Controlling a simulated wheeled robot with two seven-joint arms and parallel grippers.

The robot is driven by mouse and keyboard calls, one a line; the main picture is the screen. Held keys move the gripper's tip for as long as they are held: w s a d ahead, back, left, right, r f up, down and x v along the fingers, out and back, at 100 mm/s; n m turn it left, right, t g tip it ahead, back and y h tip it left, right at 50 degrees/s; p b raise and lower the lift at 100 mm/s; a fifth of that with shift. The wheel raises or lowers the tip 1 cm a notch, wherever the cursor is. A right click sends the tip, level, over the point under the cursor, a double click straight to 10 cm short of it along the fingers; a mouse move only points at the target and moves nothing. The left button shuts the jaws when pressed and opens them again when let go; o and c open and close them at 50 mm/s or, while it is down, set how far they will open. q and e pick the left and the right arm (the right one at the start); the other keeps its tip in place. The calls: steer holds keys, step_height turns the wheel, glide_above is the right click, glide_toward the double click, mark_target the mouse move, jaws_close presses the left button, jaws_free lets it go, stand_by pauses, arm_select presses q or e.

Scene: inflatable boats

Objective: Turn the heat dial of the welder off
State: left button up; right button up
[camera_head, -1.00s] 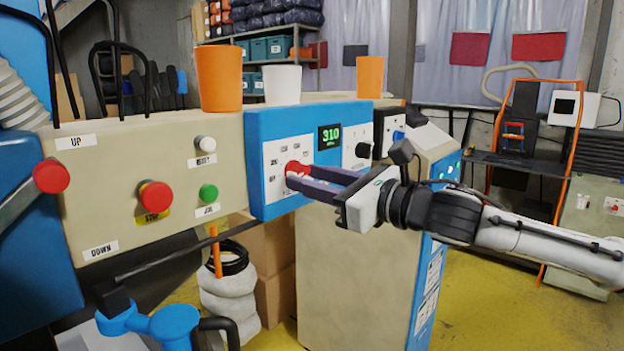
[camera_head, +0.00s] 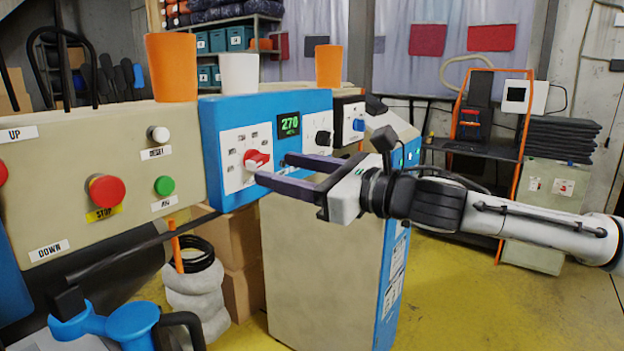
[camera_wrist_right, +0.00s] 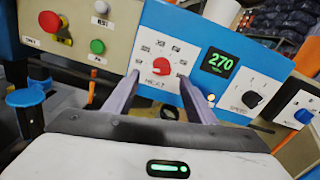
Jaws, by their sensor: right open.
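The welder's blue control box (camera_head: 213,118) stands on the bench unit in the middle of the head view. Its red heat dial (camera_head: 257,160) sits on a white scale plate, and its display (camera_head: 288,125) reads 270 in green. My right gripper (camera_head: 268,168) is open, its two purple fingers reaching toward the dial from the right. In the right wrist view, the red dial (camera_wrist_right: 161,67) shows between the open fingers (camera_wrist_right: 160,85), with nothing held. Whether a finger touches the dial I cannot tell. My left gripper is not in view.
A black dial (camera_head: 323,138) is to the right of the display. A beige panel to the left carries a red stop button (camera_head: 106,190) and a green button (camera_head: 165,185). Orange and white cups (camera_head: 240,73) stand on top. A blue-handled tool (camera_head: 130,320) is at lower left.

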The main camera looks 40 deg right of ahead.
steer(key=b+v, duration=0.2)
steer(key=v, duration=0.4)
steer(key=shift+s, duration=0.35)
steer(key=shift+d, duration=0.15)
steer(key=w+a+f+m+g+y, duration=0.1)
steer(key=a+f+m, duration=0.45)
steer(key=f, duration=0.45)
steer(key=w+a+f+m+g, duration=0.1)
steer(key=a+f+m, duration=0.3)
steer(key=f+m, duration=0.45)
steer(key=w+a+f+m+g+y, duration=0.1)
steer(key=a+f+m, duration=0.4)
steer(key=f, duration=0.7)
steer(key=s+f+m+g+h, duration=0.2)
steer(key=s+f+m, duration=0.8)
steer(key=f, duration=0.5)
steer(key=s+f+m+g+h, duration=0.3)
steer(key=s+f+m, duration=0.8)
steer(key=f, duration=0.3)
steer(key=shift+s+a+f, duration=0.35)
steer(key=shift+s+a, duration=0.1)
steer(key=shift+s, duration=0.25)
